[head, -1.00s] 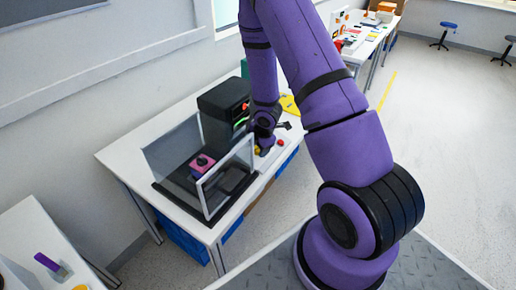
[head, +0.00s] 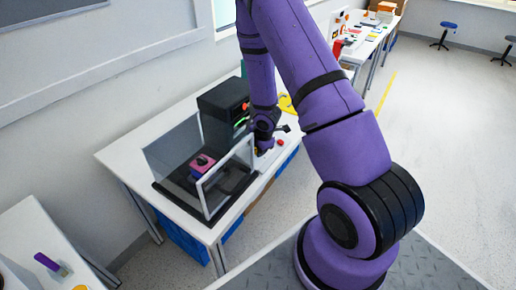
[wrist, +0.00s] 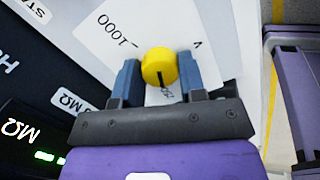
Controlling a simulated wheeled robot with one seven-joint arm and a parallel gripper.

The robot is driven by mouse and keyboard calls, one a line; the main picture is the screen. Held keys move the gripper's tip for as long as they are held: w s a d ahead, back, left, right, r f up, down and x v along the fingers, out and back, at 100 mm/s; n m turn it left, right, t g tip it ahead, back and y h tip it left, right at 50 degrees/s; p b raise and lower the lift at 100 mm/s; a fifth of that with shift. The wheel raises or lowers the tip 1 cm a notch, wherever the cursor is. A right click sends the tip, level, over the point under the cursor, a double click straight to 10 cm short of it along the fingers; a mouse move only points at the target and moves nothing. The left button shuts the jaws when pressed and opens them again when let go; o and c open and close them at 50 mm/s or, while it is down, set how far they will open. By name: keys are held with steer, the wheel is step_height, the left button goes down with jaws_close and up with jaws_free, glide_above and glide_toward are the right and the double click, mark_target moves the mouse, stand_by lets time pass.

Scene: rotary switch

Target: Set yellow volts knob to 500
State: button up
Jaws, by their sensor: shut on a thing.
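The yellow volts knob (wrist: 159,66) sits on a white dial card (wrist: 118,28) in the wrist view, with a dark pointer line on its face. The card shows "1000" at the upper left and a "V" at the upper right. Another number near the pointer, below the knob, is partly covered and hard to read. My gripper (wrist: 160,76) has its two blue-grey fingers on either side of the knob, shut on it. In the head view my gripper (head: 264,140) is at the right side of the black machine, and the knob is mostly hidden there.
A black machine (head: 222,105) with green lit displays and a clear-sided enclosure (head: 172,150) stands on the white table (head: 125,155). A pink block (head: 203,166) lies inside the enclosure. A red button (head: 281,142) is just right of my gripper.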

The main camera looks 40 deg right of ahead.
steer(key=shift+m, duration=0.3)
steer(key=m, duration=0.6)
steer(key=shift+g, duration=0.4)
steer(key=m, duration=0.6)
steer(key=shift+w+m+y, duration=0.1)
steer(key=shift+m+y, duration=0.3)
steer(key=o, duration=0.9)
steer(key=shift+r, duration=0.1)
